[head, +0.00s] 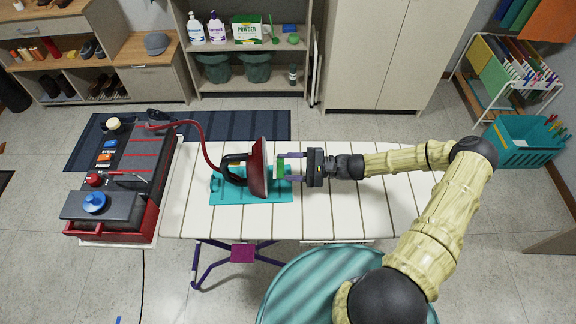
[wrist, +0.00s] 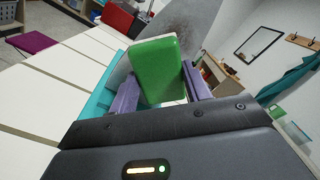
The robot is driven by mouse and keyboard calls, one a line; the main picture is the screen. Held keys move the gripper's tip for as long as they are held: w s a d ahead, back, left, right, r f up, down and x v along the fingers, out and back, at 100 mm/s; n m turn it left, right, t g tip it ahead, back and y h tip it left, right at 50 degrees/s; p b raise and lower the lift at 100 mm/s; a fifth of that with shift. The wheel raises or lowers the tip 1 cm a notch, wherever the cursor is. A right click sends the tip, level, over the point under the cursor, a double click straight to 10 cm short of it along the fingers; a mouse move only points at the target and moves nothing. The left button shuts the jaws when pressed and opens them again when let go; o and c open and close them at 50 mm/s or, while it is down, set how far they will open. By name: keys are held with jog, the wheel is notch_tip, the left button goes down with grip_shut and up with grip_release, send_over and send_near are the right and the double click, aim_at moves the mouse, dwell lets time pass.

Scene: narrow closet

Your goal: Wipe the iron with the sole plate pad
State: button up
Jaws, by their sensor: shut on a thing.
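The red and black iron (head: 258,168) stands on its heel on a teal mat (head: 222,197) on the ironing board, its sole plate facing right toward my gripper. In the wrist view the grey sole plate (wrist: 192,38) rises behind the pad. My gripper (head: 283,168) points left, its purple fingers shut on the green sole plate pad (wrist: 157,68). The pad also shows in the head view (head: 280,171), just right of the sole plate. The gap is very small, and I cannot tell whether pad and plate touch.
The white-slatted ironing board (head: 360,215) is mostly clear to the right of the mat. A red hose (head: 205,145) runs from the iron to the black and red steam station (head: 110,215) at left. Shelves (head: 250,75) stand behind.

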jog(key=shift+a, duration=0.95)
jog(key=shift+r, duration=0.1)
jog(key=shift+d+r+p, duration=0.15)
jog(key=shift+r+p, duration=1.35)
jog(key=shift+r, duration=0.3)
jog(key=shift+r+p, duration=1.5)
jog(key=shift+r, duration=0.45)
jog(key=shift+f, duration=0.1)
jog(key=shift+f+b, duration=1.35)
jog(key=shift+f, duration=0.5)
